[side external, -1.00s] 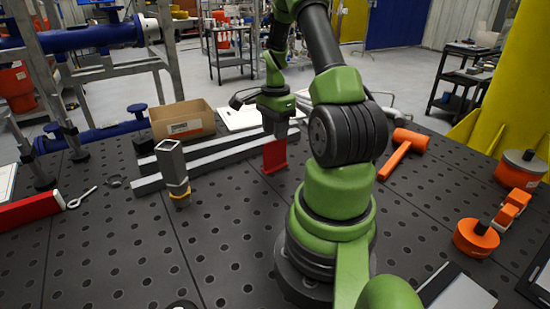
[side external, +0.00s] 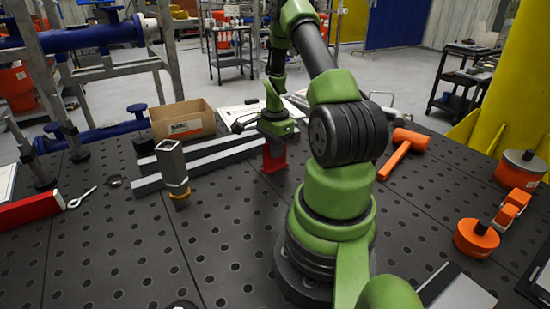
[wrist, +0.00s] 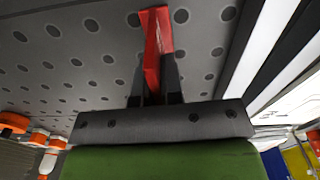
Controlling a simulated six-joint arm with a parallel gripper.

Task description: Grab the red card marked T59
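A red card (side external: 273,162) stands upright on the dark perforated table in the side view, below my gripper (side external: 276,145). The wrist view shows the red card (wrist: 153,45) between the two dark fingers of my gripper (wrist: 155,80). The fingers stand apart on either side of it, and I see no clear grip on it. Its upper part is partly hidden by the gripper in the side view. No T59 marking is readable.
Long grey bars (side external: 215,160) lie just left of the card, with a square metal post (side external: 172,168) in front and a cardboard box (side external: 183,120) behind. An orange mallet (side external: 400,150) lies to the right. The table front of the card is clear.

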